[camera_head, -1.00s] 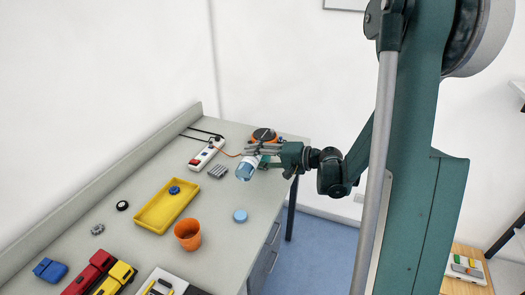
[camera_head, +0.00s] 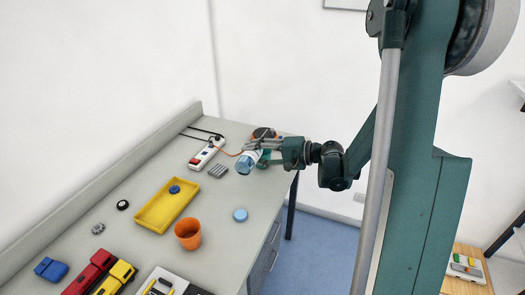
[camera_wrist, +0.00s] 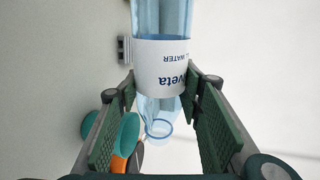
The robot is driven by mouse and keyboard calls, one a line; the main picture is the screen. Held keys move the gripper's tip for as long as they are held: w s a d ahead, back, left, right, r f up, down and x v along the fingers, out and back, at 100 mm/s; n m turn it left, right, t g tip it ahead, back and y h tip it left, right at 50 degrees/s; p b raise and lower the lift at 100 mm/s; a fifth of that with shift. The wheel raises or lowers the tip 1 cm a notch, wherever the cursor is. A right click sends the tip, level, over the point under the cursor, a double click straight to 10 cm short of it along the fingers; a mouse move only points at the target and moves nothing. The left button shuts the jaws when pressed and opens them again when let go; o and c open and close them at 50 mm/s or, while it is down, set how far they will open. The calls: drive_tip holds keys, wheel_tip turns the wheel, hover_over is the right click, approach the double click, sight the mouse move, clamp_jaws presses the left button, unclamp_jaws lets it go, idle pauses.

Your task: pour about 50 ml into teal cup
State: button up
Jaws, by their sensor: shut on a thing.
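My gripper (camera_head: 258,148) is shut on a clear blue water bottle (camera_head: 244,163) with a white label, held tilted at the far end of the bench. In the wrist view the bottle (camera_wrist: 160,20) sits between both finger pads, its label upside down and its clear narrow neck toward the bottom of the picture. A teal rounded thing (camera_wrist: 125,136) shows below and left of the neck, partly hidden by the left finger; it may be the teal cup. In the head view the cup is not clearly told apart from my teal gripper. I cannot see any water stream.
An orange cup (camera_head: 188,234), a yellow tray (camera_head: 163,209) and a light blue disc (camera_head: 240,215) stand nearer on the bench. A white power strip (camera_head: 206,153), a grey ribbed block (camera_head: 218,171) and an orange-and-black round thing (camera_head: 263,133) are close to the bottle.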

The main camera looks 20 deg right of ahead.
sight(252, 164)
drive_tip(key=shift+s+a+r, duration=0.1)
drive_tip(key=shift+s+a, duration=0.15)
drive_tip(key=shift+s, duration=0.05)
idle(0.4)
drive_tip(key=shift+r+m, duration=0.15)
drive_tip(key=shift+m, duration=0.15)
idle(1.5)
drive_tip(key=f+n, duration=0.2)
drive_tip(key=shift+s+a+f+t+h+b, duration=0.15)
drive_tip(key=shift+s+f+t+h+b, duration=0.05)
drive_tip(key=shift+f+t+h+b, duration=0.15)
drive_tip(key=shift+s+a+n, duration=0.1)
drive_tip(key=shift+n, duration=0.3)
drive_tip(key=shift+f, duration=0.15)
drive_tip(key=shift+s+a+f+n+t, duration=0.15)
drive_tip(key=shift+s+f+n+t, duration=0.05)
drive_tip(key=shift+f+n+t, duration=0.1)
drive_tip(key=shift+a+f, duration=0.1)
idle(2.0)
